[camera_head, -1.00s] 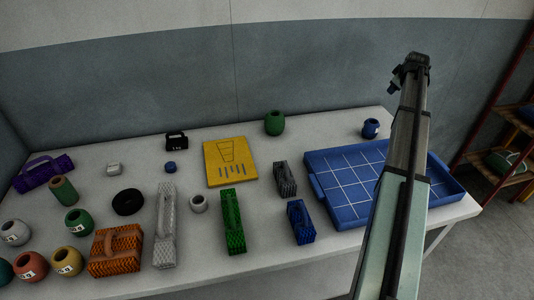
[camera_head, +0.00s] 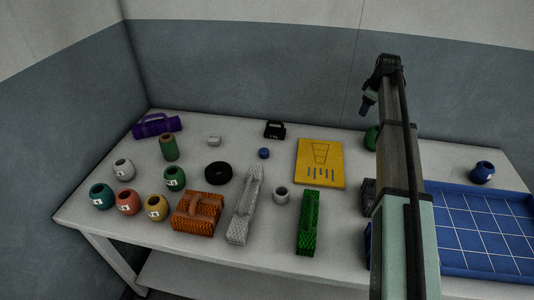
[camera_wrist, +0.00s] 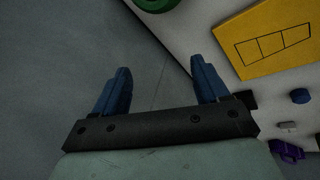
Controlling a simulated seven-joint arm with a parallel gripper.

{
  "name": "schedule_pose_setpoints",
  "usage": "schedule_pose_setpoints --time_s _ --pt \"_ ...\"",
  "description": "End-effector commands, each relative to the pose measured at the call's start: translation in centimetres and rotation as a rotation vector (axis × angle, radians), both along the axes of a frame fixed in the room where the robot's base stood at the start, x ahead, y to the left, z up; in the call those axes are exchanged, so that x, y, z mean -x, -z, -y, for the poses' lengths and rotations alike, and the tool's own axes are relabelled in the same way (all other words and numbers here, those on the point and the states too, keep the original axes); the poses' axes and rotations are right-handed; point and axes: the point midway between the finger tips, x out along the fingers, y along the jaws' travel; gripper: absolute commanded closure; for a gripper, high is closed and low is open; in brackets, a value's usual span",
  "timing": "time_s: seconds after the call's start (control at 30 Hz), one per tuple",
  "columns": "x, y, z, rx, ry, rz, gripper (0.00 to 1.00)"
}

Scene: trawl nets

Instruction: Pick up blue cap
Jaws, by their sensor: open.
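The blue cap (camera_head: 264,153) is a small, short blue cylinder on the white table, left of the yellow board (camera_head: 320,163). It also shows near the right edge of the wrist view (camera_wrist: 300,96). My gripper (camera_head: 367,106) is raised in front of the back wall, right of the cap and well apart from it. In the wrist view its two blue fingers (camera_wrist: 160,66) are spread, with nothing between them.
A black weight (camera_head: 274,130) stands just behind the cap, and a small white block (camera_head: 214,141) lies to its left. A black ring (camera_head: 218,173), a white cup (camera_head: 281,195) and a green net block (camera_head: 308,222) lie nearer. A blue tray (camera_head: 480,228) is at right.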

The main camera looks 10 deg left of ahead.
Motion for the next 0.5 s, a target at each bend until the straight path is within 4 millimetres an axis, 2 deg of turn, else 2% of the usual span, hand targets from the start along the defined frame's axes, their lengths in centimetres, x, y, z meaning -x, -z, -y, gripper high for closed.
schedule_pose_setpoints --time_s 0.03,0.1,0.27,0.5 --pt "0.4 0.3 -3.2 0.002 -0.034 -0.024 0.26" --pt "1.0 0.6 -6.8 0.006 -0.073 -0.057 0.26" --pt "3.1 1.3 -15.0 0.024 -0.162 -0.131 0.26" --pt "7.6 2.2 -26.4 0.062 -0.290 -0.239 0.26"
